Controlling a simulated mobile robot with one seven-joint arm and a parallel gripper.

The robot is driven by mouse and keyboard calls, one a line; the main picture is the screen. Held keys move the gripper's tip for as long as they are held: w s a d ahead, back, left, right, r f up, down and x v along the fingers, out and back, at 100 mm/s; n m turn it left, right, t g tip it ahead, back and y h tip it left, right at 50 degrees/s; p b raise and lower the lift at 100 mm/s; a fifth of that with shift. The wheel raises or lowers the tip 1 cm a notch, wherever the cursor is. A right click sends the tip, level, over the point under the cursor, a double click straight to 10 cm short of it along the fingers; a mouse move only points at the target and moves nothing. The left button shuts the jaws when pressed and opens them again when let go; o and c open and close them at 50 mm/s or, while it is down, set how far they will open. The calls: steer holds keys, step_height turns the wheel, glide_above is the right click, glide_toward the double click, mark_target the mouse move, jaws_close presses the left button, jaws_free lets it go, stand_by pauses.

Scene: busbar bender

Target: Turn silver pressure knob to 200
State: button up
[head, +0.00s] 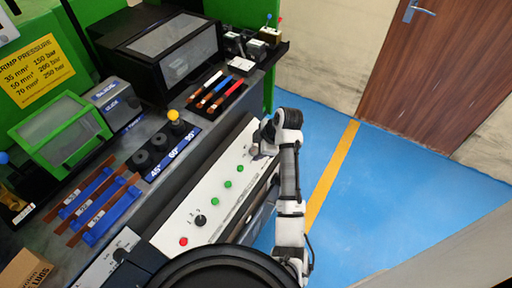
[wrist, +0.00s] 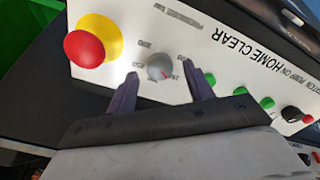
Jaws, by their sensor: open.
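The silver pressure knob (wrist: 159,66) is on the white control panel (wrist: 225,60) in the wrist view. It is round, with a small red mark near its lower right edge and small printed numbers around it, too blurred to read surely. My gripper (wrist: 161,70) is open. Its two dark purple fingers lie on either side of the knob in the picture, with gaps showing; I cannot tell how deep they reach. In the head view my gripper (head: 262,142) is at the far end of the white panel (head: 200,190), and the knob cannot be made out clearly.
A red mushroom button on a yellow base (wrist: 92,42) is close left of the knob in the wrist view. In the head view, blue floor (head: 350,180) is open right of my arm.

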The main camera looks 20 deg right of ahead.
steer(key=shift+x, duration=0.95)
steer(key=c, duration=1)
